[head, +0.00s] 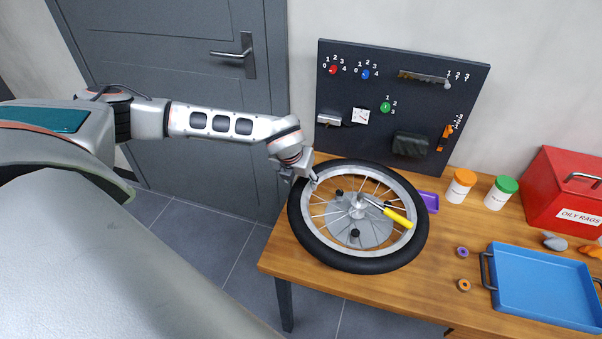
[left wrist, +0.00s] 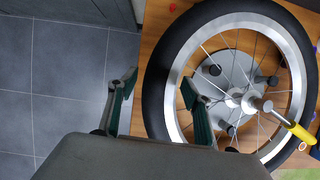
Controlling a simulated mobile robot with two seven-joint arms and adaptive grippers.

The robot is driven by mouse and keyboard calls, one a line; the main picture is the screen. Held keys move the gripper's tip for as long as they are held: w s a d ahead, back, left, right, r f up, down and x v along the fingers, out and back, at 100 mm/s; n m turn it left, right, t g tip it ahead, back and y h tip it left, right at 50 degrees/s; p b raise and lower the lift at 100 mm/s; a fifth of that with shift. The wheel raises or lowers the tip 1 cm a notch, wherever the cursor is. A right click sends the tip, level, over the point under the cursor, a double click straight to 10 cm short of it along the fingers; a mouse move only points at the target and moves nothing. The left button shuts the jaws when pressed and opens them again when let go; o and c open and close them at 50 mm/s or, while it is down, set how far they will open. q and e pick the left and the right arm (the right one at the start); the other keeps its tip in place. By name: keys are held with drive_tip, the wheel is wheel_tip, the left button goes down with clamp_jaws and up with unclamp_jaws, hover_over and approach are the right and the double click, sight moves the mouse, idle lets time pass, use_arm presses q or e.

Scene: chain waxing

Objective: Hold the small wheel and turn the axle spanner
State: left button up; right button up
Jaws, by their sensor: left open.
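The small wheel (head: 411,243) lies flat on the left part of the wooden table, with a black tyre, silver rim and spokes. The axle spanner (head: 396,216) has a yellow handle; its metal head is at the hub, and the handle points right. It also shows in the left wrist view (left wrist: 292,126). My left gripper (head: 313,181) is open at the wheel's upper left edge. In the left wrist view my open fingers (left wrist: 158,92) appear on either side of the tyre (left wrist: 162,65), one outside it, one over the rim side. Contact cannot be told. My right gripper is out of view.
A grey disc (head: 373,236) with black knobs is under the spokes. A dark pegboard (head: 340,75) stands behind. To the right are a purple item (head: 429,201), two lidded jars (head: 460,187), a blue tray (head: 545,290) and a red box (head: 560,185). The front table strip is mostly clear.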

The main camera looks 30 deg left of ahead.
sight(302, 182)
use_arm(q)
drive_tip(key=x, duration=0.3)
drive_tip(key=shift+w+f, duration=0.2)
drive_tip(key=shift+f, duration=0.1)
drive_tip(key=shift+w+f, duration=0.2)
drive_tip(key=shift+f, duration=0.3)
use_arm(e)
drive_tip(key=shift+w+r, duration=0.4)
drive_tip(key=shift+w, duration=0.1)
use_arm(q)
clamp_jaws()
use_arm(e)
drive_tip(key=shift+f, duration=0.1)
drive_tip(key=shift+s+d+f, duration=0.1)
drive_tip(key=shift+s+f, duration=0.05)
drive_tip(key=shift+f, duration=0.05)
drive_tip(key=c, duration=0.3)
